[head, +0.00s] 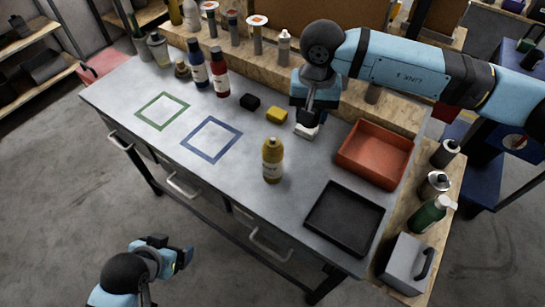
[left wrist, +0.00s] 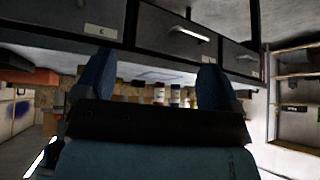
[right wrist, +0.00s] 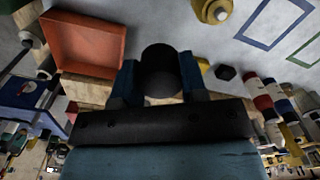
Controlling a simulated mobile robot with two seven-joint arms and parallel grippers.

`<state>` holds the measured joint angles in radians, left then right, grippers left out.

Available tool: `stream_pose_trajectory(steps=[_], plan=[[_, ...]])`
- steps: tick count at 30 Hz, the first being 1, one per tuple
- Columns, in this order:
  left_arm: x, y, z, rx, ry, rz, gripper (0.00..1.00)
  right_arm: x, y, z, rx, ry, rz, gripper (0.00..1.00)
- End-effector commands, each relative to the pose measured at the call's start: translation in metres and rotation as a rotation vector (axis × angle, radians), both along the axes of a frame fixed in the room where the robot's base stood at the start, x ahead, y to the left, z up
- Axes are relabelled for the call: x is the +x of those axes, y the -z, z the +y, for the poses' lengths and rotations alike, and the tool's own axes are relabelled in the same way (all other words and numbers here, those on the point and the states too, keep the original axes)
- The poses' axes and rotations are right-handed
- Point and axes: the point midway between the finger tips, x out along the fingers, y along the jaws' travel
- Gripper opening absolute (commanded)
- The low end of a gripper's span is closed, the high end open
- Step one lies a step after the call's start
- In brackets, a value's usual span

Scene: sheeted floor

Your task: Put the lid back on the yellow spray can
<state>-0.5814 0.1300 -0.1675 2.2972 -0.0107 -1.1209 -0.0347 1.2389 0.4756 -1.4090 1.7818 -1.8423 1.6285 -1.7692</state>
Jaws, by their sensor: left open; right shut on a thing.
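The yellow spray can (head: 272,162) stands upright on the grey workbench, and its top shows a small pale nozzle in the right wrist view (right wrist: 212,10). My right gripper (head: 306,122) is shut on the lid (head: 306,132), above the bench behind and right of the can. The lid looks pale in the head view and like a dark rounded cylinder in the right wrist view (right wrist: 160,72). Whether it touches the bench is unclear. My left gripper (head: 174,251) is open and empty, in front of the bench; its fingers show apart in the left wrist view (left wrist: 155,75).
An orange tray (head: 374,152) and a black tray (head: 345,217) lie at the bench's right. A yellow block (head: 277,115) and a black block (head: 250,101) lie behind the can. Bottles (head: 220,77) stand at the back. Green (head: 162,111) and blue (head: 211,139) marked squares are empty.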

Motion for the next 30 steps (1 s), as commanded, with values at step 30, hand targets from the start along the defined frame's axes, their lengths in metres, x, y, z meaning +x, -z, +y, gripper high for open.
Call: stream_pose_trajectory(steps=[30], plan=[[0.19,-0.096,-0.055,1.54,1.073,-1.018,0.88,0.004,0.0,0.082,-0.012,0.058,-0.012,0.18]])
